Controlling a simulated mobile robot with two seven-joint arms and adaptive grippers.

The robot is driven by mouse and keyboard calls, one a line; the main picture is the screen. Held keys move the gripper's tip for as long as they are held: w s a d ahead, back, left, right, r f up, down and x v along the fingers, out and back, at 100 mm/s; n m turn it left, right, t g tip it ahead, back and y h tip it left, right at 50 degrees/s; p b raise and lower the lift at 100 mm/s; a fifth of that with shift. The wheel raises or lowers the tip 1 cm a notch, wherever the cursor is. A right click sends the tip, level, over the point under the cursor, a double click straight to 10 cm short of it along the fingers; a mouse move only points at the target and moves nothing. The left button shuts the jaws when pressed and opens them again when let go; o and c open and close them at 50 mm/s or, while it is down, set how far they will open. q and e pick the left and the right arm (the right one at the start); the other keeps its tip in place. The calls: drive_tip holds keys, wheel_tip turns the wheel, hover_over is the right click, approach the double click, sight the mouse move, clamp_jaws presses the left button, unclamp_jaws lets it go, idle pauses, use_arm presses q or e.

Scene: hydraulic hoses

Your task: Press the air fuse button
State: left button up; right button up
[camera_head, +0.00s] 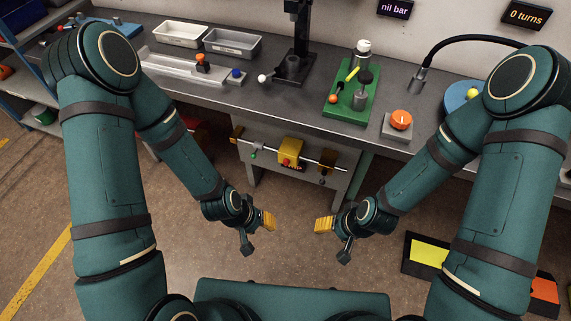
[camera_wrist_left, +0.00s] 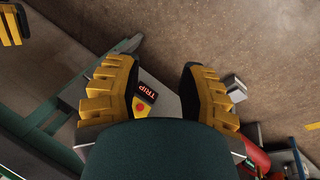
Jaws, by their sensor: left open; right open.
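The air fuse appears to be the yellow box (camera_head: 290,152) on the bench's front, below the tabletop. Its red button (camera_head: 286,162) faces outward. The left wrist view shows a red button on yellow (camera_wrist_left: 140,110) beside a dark display (camera_wrist_left: 147,92) reading "TRIP", between my fingers. My left gripper (camera_head: 268,221), with yellow fingers, hangs in front of and below the box, apart from it. It is open and empty; its fingers also show in the left wrist view (camera_wrist_left: 160,90). My right gripper (camera_head: 325,224) is open and empty, level with it to the right.
A metal bar (camera_head: 322,165) with fittings runs across the bench front beside the box. The bench top (camera_head: 300,112) holds trays, a press, a green plate (camera_head: 345,107) and an orange knob (camera_head: 401,120). Floor between bench and grippers looks clear.

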use_arm(q)
clamp_jaws()
idle(1.0)
